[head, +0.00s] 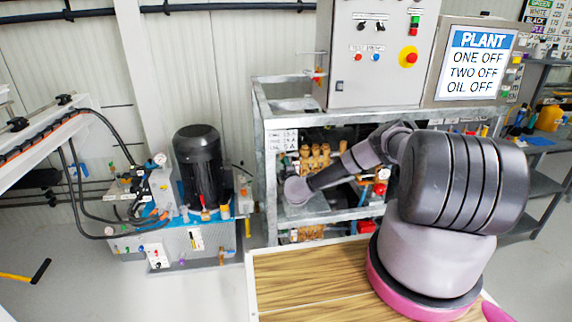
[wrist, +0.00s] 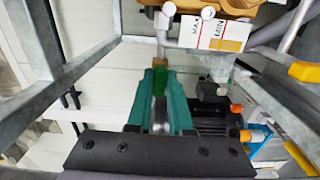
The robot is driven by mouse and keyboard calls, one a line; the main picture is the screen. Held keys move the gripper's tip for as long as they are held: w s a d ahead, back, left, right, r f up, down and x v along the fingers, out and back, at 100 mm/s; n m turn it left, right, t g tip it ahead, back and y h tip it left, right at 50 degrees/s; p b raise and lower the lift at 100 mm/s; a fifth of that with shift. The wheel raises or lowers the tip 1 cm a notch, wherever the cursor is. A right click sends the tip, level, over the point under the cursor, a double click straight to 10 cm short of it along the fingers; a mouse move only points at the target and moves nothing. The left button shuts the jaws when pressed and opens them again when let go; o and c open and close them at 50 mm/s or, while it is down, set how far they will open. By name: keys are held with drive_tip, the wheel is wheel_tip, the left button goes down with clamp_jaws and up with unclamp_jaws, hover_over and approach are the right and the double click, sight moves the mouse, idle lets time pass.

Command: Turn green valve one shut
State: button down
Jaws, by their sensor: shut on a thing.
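My gripper (wrist: 162,98) shows in the wrist view, with a black body and two teal fingers pointing away from the camera. Its fingers are shut on the green valve (wrist: 160,79), whose handle shows as a narrow green piece between them. A brass-coloured stem (wrist: 161,49) is just beyond the fingertips, under a light pipe. Most of the handle is covered by the fingers, and I cannot tell its exact angle. In the head view my arm reaches into the grey metal frame, and the valve and fingers cannot be made out there.
Grey frame (head: 262,170) bars surround my arm. A MAX/MIN label (wrist: 218,32) and pipework are close above the fingers. A black motor (head: 199,165) on a hydraulic unit stands left. The plant screen (head: 478,64) reads ONE OFF, TWO OFF, OIL OFF.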

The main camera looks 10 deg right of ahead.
drive_tip(key=shift+f, duration=0.1)
drive_tip(key=c, duration=0.8)
unclamp_jaws()
drive_tip(key=shift+s, duration=0.1)
drive_tip(key=s, duration=1)
drive_tip(key=shift+s, duration=0.35)
